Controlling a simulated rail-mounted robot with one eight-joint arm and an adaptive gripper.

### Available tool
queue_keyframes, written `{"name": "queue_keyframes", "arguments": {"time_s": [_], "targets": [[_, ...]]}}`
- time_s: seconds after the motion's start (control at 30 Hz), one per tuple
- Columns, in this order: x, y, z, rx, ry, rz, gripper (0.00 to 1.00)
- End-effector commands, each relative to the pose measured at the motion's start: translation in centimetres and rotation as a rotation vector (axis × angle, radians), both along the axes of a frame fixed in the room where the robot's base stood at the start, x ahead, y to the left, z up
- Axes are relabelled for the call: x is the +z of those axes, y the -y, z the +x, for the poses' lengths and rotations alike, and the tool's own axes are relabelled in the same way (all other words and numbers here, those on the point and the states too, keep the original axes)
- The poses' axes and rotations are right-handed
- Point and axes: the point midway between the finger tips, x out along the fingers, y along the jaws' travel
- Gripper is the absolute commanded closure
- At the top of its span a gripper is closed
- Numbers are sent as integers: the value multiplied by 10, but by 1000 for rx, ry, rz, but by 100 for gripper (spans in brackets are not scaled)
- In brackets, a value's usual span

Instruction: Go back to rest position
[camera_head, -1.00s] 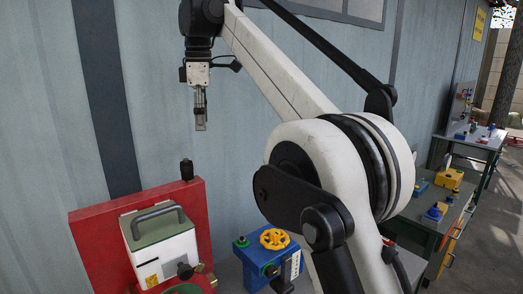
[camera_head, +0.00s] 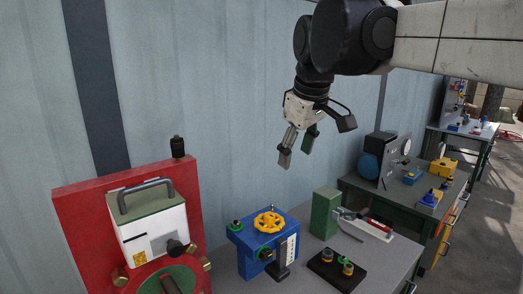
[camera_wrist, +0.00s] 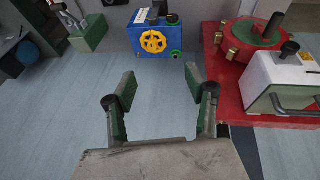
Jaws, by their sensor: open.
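My gripper (camera_head: 296,150) is open and empty in the head view, held in the air in front of the wall, above the bench and up and to the right of the blue box. In the wrist view my gripper (camera_wrist: 160,90) shows its two fingers apart with nothing between them. The wrist view looks past the fingers at the wall and the blue box (camera_wrist: 167,39) with its yellow handwheel. The same blue box (camera_head: 254,246) stands on the bench in the head view.
A red panel (camera_head: 77,211) with a white handled box (camera_head: 155,234) stands at left. On the bench are a green block (camera_head: 325,214), pliers in a white holder (camera_head: 377,231) and a black plate (camera_head: 326,268). A second bench lies behind at right. The air around my gripper is clear.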

Motion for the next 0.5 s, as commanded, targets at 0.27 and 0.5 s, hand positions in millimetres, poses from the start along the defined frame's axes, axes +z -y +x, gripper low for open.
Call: {"name": "queue_keyframes", "arguments": {"time_s": [0.27,0.5], "targets": [[-83,56,-72,-255,69,91,50],[-166,93,-135,-467,133,178,50]]}}
